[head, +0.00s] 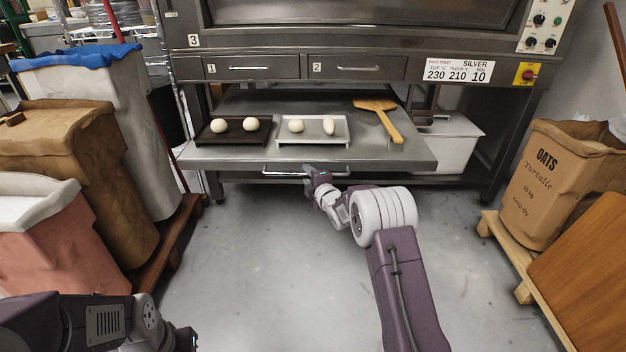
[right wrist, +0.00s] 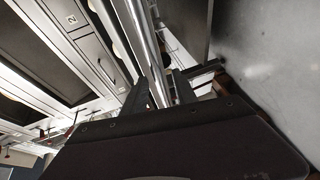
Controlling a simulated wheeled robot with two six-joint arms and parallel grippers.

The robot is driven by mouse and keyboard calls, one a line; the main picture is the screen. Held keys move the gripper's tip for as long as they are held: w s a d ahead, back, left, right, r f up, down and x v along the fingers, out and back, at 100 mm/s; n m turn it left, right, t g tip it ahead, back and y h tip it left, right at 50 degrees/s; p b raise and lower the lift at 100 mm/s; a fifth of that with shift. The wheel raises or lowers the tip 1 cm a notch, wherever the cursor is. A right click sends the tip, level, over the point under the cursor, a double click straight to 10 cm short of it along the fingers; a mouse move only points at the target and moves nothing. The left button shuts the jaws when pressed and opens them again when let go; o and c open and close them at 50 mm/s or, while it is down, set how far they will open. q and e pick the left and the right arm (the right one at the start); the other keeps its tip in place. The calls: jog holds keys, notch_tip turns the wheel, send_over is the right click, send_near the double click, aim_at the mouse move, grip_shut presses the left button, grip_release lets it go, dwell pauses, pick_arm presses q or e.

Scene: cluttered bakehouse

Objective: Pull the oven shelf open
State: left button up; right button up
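The oven shelf (head: 380,165) is a grey metal slab under the oven's drawers, standing out past the oven front. A silver bar handle (head: 283,174) runs along its front edge. My right gripper (head: 312,176) is at the right part of this handle. In the right wrist view the bar (right wrist: 146,45) passes between the two dark fingers (right wrist: 166,88), which sit close on both sides of it, and the gripper looks shut on it. Of my left arm only links show at the bottom left; its fingers are out of sight.
A dark tray (head: 234,140) and a pale tray (head: 313,141), each with two dough pieces, and a wooden peel (head: 389,124) lie on the shelf. Sacks and bins stand left, an oats sack (head: 555,180) right. The floor (head: 250,260) in front is clear.

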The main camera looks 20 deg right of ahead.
jog(key=a+p+v, duration=0.1)
jog(key=p+v, duration=0.1)
jog(key=v, duration=0.5)
jog(key=shift+d, duration=0.45)
jog(key=shift+s, duration=0.1)
jog(key=s+a+r+m+p, duration=0.1)
jog(key=s+a+r+p, duration=0.15)
jog(key=r, duration=0.45)
jog(key=s+a+r+p, duration=0.2)
jog(key=s+r, duration=0.1)
jog(key=r, duration=0.4)
jog(key=s+f+m+g+h, duration=0.1)
jog(key=s+f+m+g, duration=0.45)
jog(key=s, duration=0.45)
jog(key=s+d+f+m+g+p, duration=0.1)
jog(key=s+f+m+g, duration=0.4)
jog(key=s, duration=0.6)
jog(key=s+f+m+g+h, duration=0.1)
jog(key=s+f+m+g, duration=0.3)
jog(key=s+f+m, duration=0.45)
notch_tip(320, 180, up, 41)
jog(key=s+n+p, duration=0.1)
jog(key=p, duration=3.7)
jog(key=shift+s+d+f, duration=0.2)
jog(key=shift+s, duration=0.2)
